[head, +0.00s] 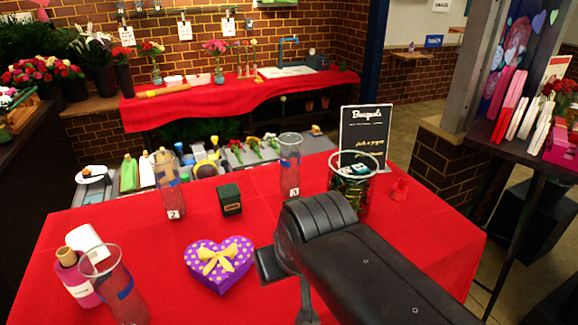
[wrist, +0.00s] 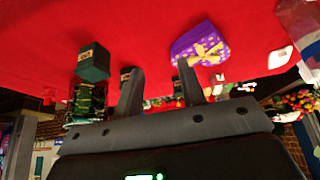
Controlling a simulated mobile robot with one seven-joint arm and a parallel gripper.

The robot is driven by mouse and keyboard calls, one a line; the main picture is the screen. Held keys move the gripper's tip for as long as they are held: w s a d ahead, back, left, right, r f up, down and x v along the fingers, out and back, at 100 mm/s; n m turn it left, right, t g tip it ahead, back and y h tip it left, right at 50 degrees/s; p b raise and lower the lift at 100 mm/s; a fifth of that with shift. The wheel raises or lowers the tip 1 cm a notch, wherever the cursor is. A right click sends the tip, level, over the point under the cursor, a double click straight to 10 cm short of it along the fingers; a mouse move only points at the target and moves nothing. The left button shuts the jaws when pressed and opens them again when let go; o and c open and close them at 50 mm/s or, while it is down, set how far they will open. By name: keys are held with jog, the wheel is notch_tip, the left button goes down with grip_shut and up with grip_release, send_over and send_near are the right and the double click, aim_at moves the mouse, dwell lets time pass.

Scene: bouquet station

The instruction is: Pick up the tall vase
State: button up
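Three clear glass vases with blue bands stand on the red table in the head view. One (head: 170,190), labelled 2, is left of centre. One (head: 289,170), labelled 3, is at the back centre. One (head: 115,290) is at the front left, cut off by the picture's bottom edge. I cannot tell which is the tall vase.
A purple heart box (head: 219,262) with a yellow bow, a small dark green box (head: 230,200), a wide glass jar (head: 352,185) and a black sign (head: 362,130) stand on the table. A pink container (head: 76,282) is at the left. Red cloth between them is clear.

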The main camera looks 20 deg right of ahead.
dwell(0.3)
jog(key=o, duration=1)
jog(key=m+g+y, duration=1.1)
jog(key=m+y, duration=0.3)
jog(key=y, duration=0.3)
send_near(102, 285)
notch_tip(102, 285, down, 4)
jog(key=w, duration=0.3)
jog(key=shift+r+x, duration=0.15)
jog(key=shift+x, duration=1.75)
jog(key=shift+r+x, duration=0.2)
jog(key=shift+x, duration=1.65)
jog(key=shift+r+x, duration=0.15)
jog(key=shift+x, duration=1.75)
